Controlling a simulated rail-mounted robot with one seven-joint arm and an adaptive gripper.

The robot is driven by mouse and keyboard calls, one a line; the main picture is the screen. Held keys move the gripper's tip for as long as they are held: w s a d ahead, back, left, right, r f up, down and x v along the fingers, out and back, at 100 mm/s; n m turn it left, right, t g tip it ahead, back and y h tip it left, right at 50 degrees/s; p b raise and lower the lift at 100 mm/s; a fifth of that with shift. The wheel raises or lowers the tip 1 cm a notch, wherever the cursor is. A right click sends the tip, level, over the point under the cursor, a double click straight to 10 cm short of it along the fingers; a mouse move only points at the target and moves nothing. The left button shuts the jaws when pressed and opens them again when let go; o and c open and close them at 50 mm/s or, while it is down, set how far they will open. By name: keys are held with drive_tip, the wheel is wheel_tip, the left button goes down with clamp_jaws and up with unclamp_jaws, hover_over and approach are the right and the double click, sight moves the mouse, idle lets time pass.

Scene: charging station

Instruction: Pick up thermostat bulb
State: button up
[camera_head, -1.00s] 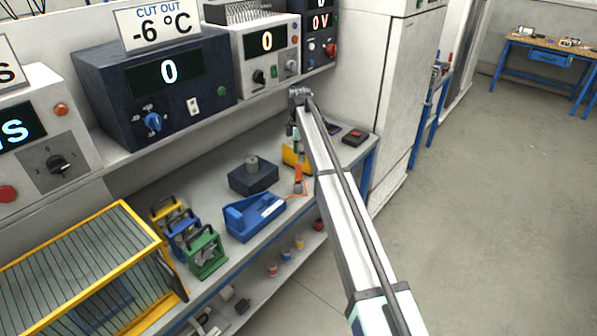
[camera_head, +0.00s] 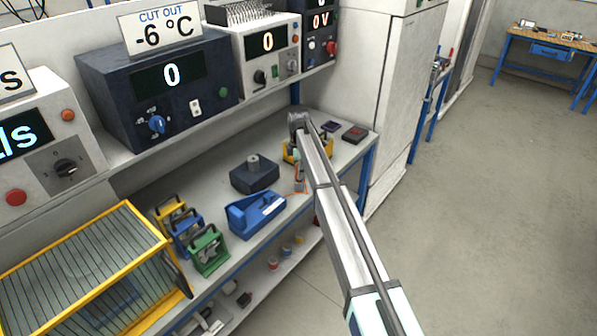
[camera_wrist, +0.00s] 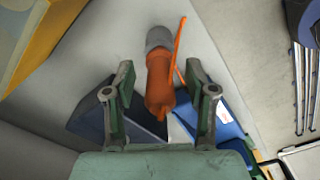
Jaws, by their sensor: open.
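An orange part with a grey end, which looks like the thermostat bulb (camera_wrist: 159,92), shows in the wrist view with a thin orange cord beside it. My gripper (camera_wrist: 160,84) is open, with one finger on each side of the bulb in the picture. I cannot tell how far below the fingers the bulb is, and no contact shows. In the head view my gripper (camera_head: 298,160) hangs down over the bench, and my arm and gripper hide most of the bulb.
A yellow object (camera_head: 291,153) stands just behind my gripper. A dark box with a knob (camera_head: 254,176) and a blue holder (camera_head: 257,214) are to the left. Small dark boxes (camera_head: 354,134) lie right. A shelf with instruments (camera_head: 157,91) overhangs the bench (camera_head: 220,174).

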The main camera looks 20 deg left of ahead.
clamp_jaws()
